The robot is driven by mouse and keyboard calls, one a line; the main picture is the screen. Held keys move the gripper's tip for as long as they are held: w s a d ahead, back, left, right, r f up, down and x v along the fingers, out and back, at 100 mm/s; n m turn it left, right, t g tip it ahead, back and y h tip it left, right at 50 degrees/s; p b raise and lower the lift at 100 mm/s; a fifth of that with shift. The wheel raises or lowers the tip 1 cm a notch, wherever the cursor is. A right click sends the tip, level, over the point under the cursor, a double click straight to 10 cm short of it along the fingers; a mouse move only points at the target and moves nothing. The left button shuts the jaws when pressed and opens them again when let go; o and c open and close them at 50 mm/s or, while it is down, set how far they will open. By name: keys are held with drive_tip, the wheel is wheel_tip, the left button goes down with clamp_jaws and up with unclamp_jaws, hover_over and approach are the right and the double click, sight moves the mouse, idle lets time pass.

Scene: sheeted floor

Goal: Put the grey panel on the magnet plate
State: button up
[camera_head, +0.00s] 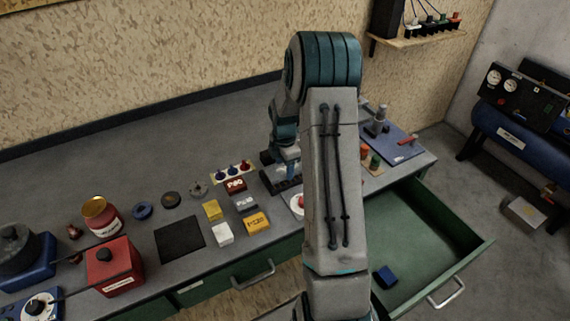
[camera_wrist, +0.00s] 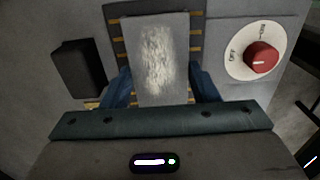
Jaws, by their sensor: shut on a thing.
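The grey panel (camera_wrist: 157,50), with a pale scuffed patch on its face, lies between the two blue fingers of my gripper (camera_wrist: 162,85) in the wrist view. My gripper is shut on the panel's sides. The magnet plate (camera_wrist: 196,38), dark with yellow-orange stripes, shows beneath and on both sides of the panel. I cannot tell whether the panel touches the plate or hangs just above it. In the head view my arm hides much of the plate (camera_head: 269,180) and the panel. A red knob (camera_wrist: 261,57) on a white dial marked OFF and ON sits right of the plate.
A dark block (camera_wrist: 78,68) stands left of the plate in the wrist view. Small coloured boxes (camera_head: 257,222), a black mat (camera_head: 180,239) and a red box (camera_head: 113,264) lie along the bench. A green drawer (camera_head: 425,245) stands open with a blue block (camera_head: 385,277) inside.

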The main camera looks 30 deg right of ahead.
drive_tip(key=shift+f, duration=0.1)
drive_tip(key=o, duration=0.7)
drive_tip(key=shift+f, duration=0.1)
drive_tip(key=o, duration=0.5)
drive_tip(key=shift+c, duration=0.2)
